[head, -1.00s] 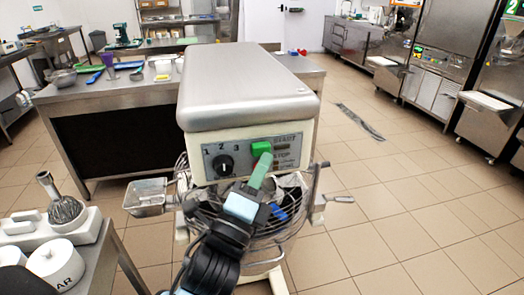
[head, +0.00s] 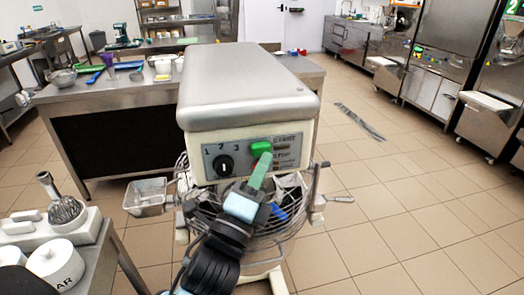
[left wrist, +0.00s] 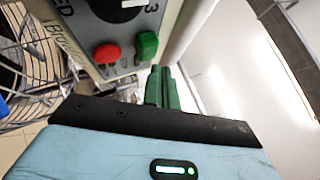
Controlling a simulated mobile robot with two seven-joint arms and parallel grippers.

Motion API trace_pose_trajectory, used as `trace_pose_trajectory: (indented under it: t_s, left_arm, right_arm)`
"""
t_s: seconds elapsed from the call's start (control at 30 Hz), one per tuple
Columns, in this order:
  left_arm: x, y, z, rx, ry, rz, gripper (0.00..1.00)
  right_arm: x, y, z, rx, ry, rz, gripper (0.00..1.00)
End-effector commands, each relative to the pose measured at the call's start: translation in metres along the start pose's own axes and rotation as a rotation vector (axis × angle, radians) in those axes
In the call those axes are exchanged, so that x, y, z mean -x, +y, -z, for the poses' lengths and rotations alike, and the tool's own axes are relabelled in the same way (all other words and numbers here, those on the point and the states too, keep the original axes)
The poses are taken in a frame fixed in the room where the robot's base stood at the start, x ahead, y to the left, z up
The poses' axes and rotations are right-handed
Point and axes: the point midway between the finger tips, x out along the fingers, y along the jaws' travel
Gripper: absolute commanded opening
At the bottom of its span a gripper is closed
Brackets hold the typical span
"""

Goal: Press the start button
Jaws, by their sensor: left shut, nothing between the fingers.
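The green start button (head: 261,148) is on the front control panel of the mixer, next to the printed word START. In the left wrist view the start button (left wrist: 147,46) sits beside the red stop button (left wrist: 107,54). My left gripper (head: 265,158) is shut and empty, its green fingers pointing up at the panel. In the head view its fingertips overlap the lower edge of the start button. In the left wrist view the fingertips (left wrist: 164,70) show just below and right of it; I cannot tell whether they touch. My right gripper is not in view.
A black speed knob (head: 223,166) is left of the buttons. Below the panel are the mixer's wire guard (head: 290,225) and bowl. A side table (head: 92,250) with white containers stands at the left. Open tiled floor lies to the right.

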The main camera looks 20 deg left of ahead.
Motion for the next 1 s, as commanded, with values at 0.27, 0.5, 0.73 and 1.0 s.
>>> trace_pose_trajectory:
  t_s: [0.27,0.5,0.73,1.0]
  left_arm:
    - [-0.0025,0.0008,-0.0016,-0.001,0.000,0.001,0.00]
    - [-0.0063,0.0039,-0.0044,0.000,0.000,0.001,0.00]
    - [-0.0060,0.0044,-0.0042,0.000,0.000,0.000,0.00]
    - [-0.0073,0.0052,-0.0051,0.000,0.000,0.000,0.00]
  right_arm:
    - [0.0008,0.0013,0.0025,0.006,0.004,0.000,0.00]
    - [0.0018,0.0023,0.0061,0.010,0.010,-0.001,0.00]
    - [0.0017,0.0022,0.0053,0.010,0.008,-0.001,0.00]
    - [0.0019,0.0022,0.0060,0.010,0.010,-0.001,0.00]
